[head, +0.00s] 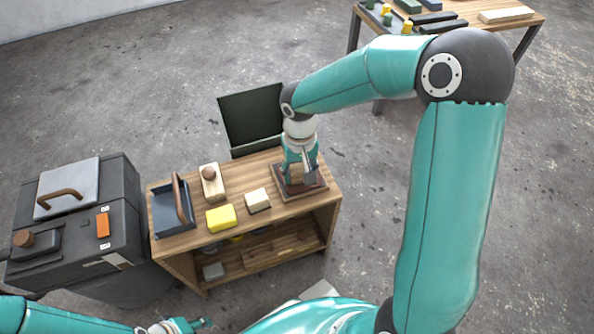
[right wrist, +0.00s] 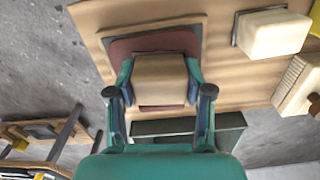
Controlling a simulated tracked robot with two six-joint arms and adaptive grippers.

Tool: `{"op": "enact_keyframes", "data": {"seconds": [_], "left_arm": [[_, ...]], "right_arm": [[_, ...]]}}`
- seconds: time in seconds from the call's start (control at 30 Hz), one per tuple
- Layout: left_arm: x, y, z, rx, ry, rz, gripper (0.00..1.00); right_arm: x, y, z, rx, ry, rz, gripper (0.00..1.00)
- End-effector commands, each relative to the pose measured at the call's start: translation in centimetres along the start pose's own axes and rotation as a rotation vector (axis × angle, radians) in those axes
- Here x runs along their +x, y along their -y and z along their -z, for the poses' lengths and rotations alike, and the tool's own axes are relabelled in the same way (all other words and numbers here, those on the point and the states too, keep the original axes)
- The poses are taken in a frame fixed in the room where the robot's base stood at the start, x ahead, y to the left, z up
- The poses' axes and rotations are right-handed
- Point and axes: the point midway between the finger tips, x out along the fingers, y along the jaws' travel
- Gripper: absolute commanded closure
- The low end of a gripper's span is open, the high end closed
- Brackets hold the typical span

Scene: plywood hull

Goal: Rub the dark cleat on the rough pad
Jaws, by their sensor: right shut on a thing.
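My right gripper (head: 299,178) is shut on a brown wooden block, apparently the dark cleat (right wrist: 160,80), seen between its fingers in the right wrist view. The cleat is over the rough pad (head: 318,185), a reddish-brown square on a darker base at the right end of the wooden bench. The pad's edge shows around the cleat in the right wrist view (right wrist: 124,48). Whether the cleat presses on the pad is hard to tell; the gripper hides much of it in the head view. My left gripper (head: 187,325) is cut by the bottom edge, its opening unclear.
On the bench (head: 285,222) stand a pale block (head: 258,200) left of the pad, a yellow block (head: 220,218), a wooden block with a round knob (head: 212,182) and a blue-grey tray (head: 171,218) with a brown handle. A dark open bin (head: 252,116) is behind. A black cabinet (head: 118,190) stands left.

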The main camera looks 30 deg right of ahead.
Motion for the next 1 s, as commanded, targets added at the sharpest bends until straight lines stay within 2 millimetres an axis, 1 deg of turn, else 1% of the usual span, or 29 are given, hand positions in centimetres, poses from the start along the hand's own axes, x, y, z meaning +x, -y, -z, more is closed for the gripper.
{"op": "enact_keyframes", "data": {"seconds": [0.03, 0.2, 0.3, 0.4, 0.57, 0.9, 1.0], "left_arm": [[-0.1, 0.0, 0.0, 0.000, 0.000, 0.000, 0.60], [-0.2, -0.1, 0.0, 0.000, 0.000, 0.000, 0.60], [-0.3, -0.1, 0.0, 0.000, 0.000, 0.000, 0.60], [-0.2, -0.1, 0.0, 0.000, 0.000, 0.000, 0.60], [0.0, 0.0, 0.0, 0.000, 0.000, 0.000, 0.60], [0.5, 0.2, 0.0, 0.000, 0.000, 0.000, 0.60], [0.5, 0.2, 0.0, 0.000, 0.000, 0.000, 0.60]], "right_arm": [[-0.1, -0.5, 0.0, 0.003, 0.000, -0.001, 0.77], [-0.2, -1.8, 0.2, 0.003, -0.001, 0.000, 0.77], [-0.2, -2.3, 0.2, 0.002, -0.001, 0.000, 0.77], [-0.2, -2.3, 0.3, -0.001, -0.002, 0.000, 0.77], [-0.1, -1.5, 0.2, -0.001, -0.002, 0.000, 0.77], [0.2, 1.0, -0.1, -0.001, -0.002, 0.000, 0.77], [0.1, 1.3, -0.1, -0.001, -0.001, 0.000, 0.77]]}}
